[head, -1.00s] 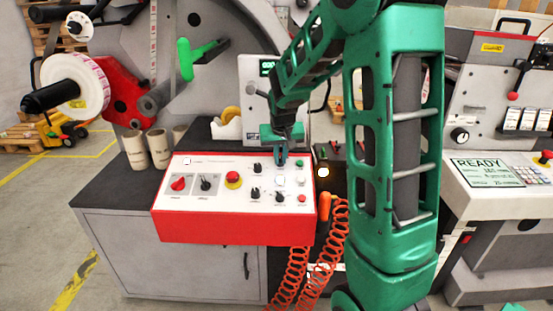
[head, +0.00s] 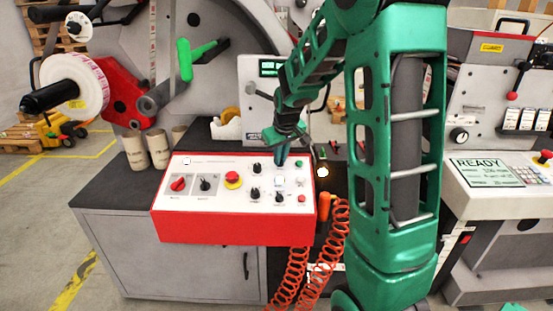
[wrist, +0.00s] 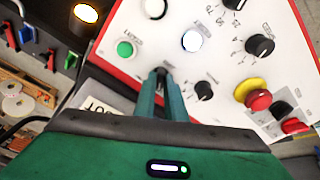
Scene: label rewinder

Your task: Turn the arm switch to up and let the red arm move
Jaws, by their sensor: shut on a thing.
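My gripper (head: 280,162) is at the top right part of the white control panel (head: 215,201), between a black knob and the green button. In the wrist view, my two narrow fingers (wrist: 161,80) are shut on a small dark switch (wrist: 161,72), apparently the arm switch. The fingers cover most of it, so its setting cannot be read. Its label is too small to read. The red arm (head: 119,88) is at the upper left, beside a white label roll (head: 88,86) on a black shaft.
Close to my fingers are a green button (wrist: 125,48), a lit white button (wrist: 192,40) and a black knob (wrist: 203,90). A red emergency stop (head: 232,177) is further left. Orange coiled hose (head: 297,272) hangs in front.

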